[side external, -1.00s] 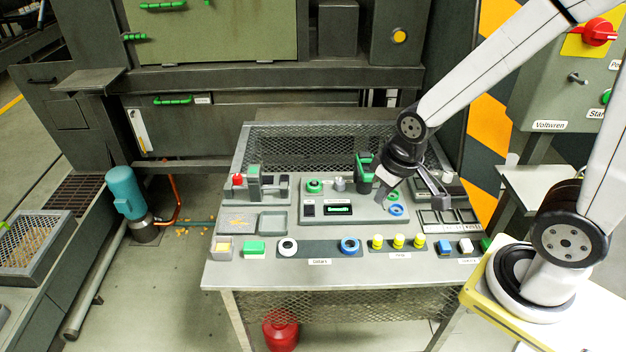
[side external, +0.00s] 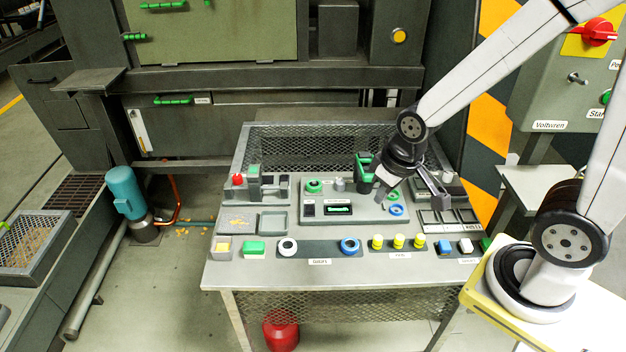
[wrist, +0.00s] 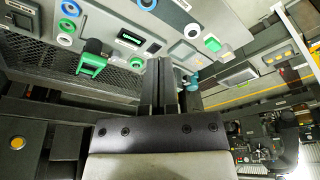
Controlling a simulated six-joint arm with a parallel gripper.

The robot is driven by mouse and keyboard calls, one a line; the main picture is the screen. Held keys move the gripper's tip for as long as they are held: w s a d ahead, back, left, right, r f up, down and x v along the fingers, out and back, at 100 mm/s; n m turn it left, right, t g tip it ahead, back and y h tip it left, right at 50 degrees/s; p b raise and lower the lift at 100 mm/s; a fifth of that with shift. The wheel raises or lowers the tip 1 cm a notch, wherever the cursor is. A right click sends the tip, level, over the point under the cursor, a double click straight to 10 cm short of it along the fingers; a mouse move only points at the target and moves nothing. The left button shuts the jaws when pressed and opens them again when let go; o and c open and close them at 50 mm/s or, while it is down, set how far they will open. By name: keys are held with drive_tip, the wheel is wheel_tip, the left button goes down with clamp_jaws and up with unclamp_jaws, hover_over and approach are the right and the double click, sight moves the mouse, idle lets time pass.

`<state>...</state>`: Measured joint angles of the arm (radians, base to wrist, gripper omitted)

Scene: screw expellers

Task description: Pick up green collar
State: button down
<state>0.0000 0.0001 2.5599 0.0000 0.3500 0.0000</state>
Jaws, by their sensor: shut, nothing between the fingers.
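A green collar-like ring (side external: 313,186) sits on the raised grey panel, left of my gripper (side external: 380,196). Another green ring (side external: 393,195) lies close to the right of my fingertips, partly crowded by the gripper. A blue ring (side external: 396,210) lies just in front of it. In the wrist view my gripper (wrist: 168,62) is shut and empty, its fingers side by side. I cannot tell which green ring is the collar named.
A green and black upright fixture (side external: 364,168) stands close behind my gripper. The front row holds a white ring (side external: 288,246), a blue ring (side external: 349,245), several yellow pegs (side external: 398,241) and small blocks. A mesh guard (side external: 300,140) borders the table's back.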

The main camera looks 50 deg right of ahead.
unclamp_jaws()
drive_tip(key=w+d+f+m+y, duration=0.1)
drive_tip(key=w+d+f+m, duration=0.3)
drive_tip(key=w+m, duration=0.4)
drive_tip(key=w+d+f+m, duration=0.5)
drive_tip(key=w+m, duration=0.4)
drive_tip(key=m, duration=0.2)
drive_tip(key=w+d+f+m+t+y, duration=0.1)
drive_tip(key=w+d+f+m, duration=0.3)
drive_tip(key=w+m, duration=0.5)
drive_tip(key=shift+w+d+f+m+y, duration=0.15)
drive_tip(key=shift+d+f+m+y, duration=0.25)
drive_tip(key=shift+f, duration=0.45)
drive_tip(key=shift+f, duration=0.15)
